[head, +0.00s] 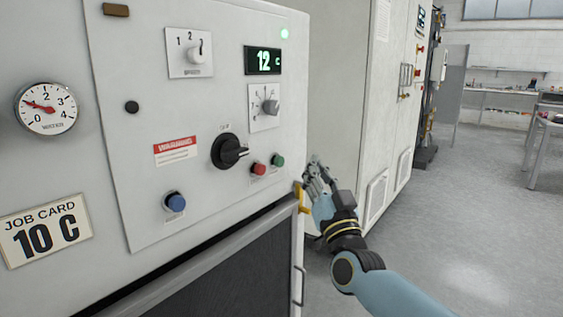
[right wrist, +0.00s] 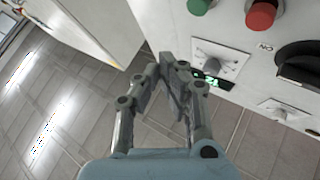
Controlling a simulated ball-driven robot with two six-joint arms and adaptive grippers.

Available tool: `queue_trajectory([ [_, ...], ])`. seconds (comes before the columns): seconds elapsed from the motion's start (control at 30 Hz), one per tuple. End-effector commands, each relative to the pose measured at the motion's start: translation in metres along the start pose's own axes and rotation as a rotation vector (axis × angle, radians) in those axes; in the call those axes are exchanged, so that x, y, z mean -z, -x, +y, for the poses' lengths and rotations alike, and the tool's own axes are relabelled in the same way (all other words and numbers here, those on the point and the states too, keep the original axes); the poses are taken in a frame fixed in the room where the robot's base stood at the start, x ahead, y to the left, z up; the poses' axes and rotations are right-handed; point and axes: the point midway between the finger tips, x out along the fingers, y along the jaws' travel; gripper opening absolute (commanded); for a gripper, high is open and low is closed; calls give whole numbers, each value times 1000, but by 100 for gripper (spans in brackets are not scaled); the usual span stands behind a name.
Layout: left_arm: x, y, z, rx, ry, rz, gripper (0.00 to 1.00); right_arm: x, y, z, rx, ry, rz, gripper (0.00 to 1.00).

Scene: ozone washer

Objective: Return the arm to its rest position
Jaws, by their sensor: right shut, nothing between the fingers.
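My right arm (head: 385,290) reaches in from the lower right in the head view. My right gripper (head: 314,167) is shut and empty beside the right edge of the washer's control panel (head: 120,150), right of the green button (head: 278,160) and red button (head: 258,168). In the right wrist view my right gripper (right wrist: 168,62) has its fingertips together, below and left of the green button (right wrist: 200,6) and red button (right wrist: 262,14). Its fingertips appear apart from both buttons. My left gripper is not in view.
The panel carries a display (head: 263,60) reading 12 C, a black rotary switch (head: 229,151) and a blue button (head: 175,201). A job card (head: 45,230) reads 10 C. A tall cabinet (head: 350,100) stands behind my gripper. Open floor (head: 480,200) lies to the right.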

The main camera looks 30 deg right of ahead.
Motion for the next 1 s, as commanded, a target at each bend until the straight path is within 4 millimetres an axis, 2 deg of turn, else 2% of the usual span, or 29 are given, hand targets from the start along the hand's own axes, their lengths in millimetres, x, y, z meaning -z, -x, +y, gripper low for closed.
queue_trajectory([
  [0.47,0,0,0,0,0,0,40,0,0,0,0,0,0,0],
  [0.57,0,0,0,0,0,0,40,-5,8,2,-3,2,-16,0],
  [0.67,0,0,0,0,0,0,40,-29,35,10,-16,14,-80,0],
  [0.77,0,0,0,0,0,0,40,-77,80,23,-22,61,-215,0],
  [0.87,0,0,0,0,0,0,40,-133,141,36,-12,115,-400,0],
  [0.9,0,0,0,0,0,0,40,-154,167,41,-5,135,-478,0],
  [0.97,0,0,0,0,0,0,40,-183,209,49,4,162,-595,0],
  [1.0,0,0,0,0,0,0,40,-200,238,54,10,178,-673,0],
])
